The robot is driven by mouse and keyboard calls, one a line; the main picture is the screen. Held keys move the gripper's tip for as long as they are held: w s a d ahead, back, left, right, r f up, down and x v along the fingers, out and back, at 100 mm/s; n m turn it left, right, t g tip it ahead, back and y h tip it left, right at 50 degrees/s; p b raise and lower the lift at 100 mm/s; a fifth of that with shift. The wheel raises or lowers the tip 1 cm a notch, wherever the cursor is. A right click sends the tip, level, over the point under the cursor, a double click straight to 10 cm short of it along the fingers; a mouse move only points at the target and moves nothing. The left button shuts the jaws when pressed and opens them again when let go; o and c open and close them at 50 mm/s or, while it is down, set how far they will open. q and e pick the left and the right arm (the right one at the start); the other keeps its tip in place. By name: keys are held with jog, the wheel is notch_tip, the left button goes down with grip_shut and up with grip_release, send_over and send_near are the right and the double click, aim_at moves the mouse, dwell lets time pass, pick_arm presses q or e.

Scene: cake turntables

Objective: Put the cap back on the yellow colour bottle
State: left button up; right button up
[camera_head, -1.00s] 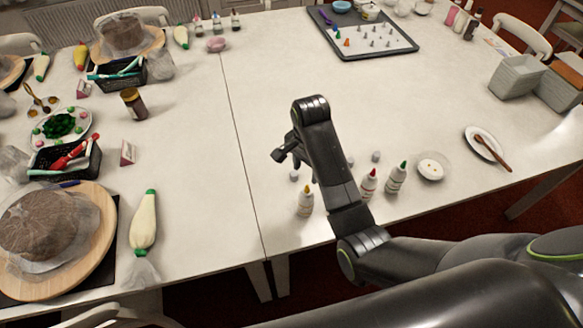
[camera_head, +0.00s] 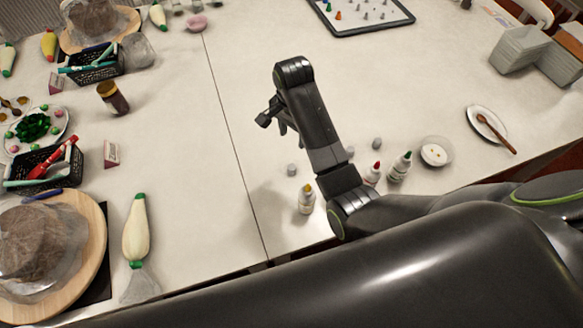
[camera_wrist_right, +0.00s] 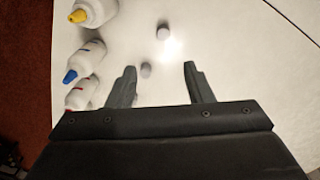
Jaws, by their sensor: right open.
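The yellow colour bottle (camera_head: 306,203) stands upright near the front table edge, white with a bare yellow tip. It also shows in the right wrist view (camera_wrist_right: 92,12), at the upper left. A small pale grey cap (camera_head: 292,170) lies on the table just behind it; in the right wrist view this looks like the cap (camera_wrist_right: 163,32) beyond the fingertips. A second cap (camera_wrist_right: 146,70) lies nearer, between the finger lines. My right gripper (camera_head: 274,119) is open and empty, apart from bottle and caps; its fingers also show in the right wrist view (camera_wrist_right: 160,68). My left gripper is out of view.
A red-tipped bottle (camera_head: 373,175) and a green-tipped bottle (camera_head: 399,167) stand to the right, partly near my arm. A blue-tipped bottle (camera_wrist_right: 84,62) shows in the wrist view. A white bowl (camera_head: 436,165) stands further right.

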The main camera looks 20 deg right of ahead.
jog(key=b, duration=0.3)
send_over(291, 168)
notch_tip(291, 168, down, 5)
jog(key=f, duration=0.6)
jog(key=shift+s+d+f+p, duration=0.1)
jog(key=shift+d+f+p, duration=0.1)
jog(key=shift+f+p, duration=0.2)
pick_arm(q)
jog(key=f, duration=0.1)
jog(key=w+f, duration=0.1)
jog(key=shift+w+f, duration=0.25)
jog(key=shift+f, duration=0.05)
pick_arm(e)
jog(key=shift+f, duration=0.2)
jog(key=shift+a+f, duration=0.1)
jog(key=shift+f, duration=0.5)
jog(key=shift+a+f, duration=0.1)
jog(key=shift+f, duration=1.9)
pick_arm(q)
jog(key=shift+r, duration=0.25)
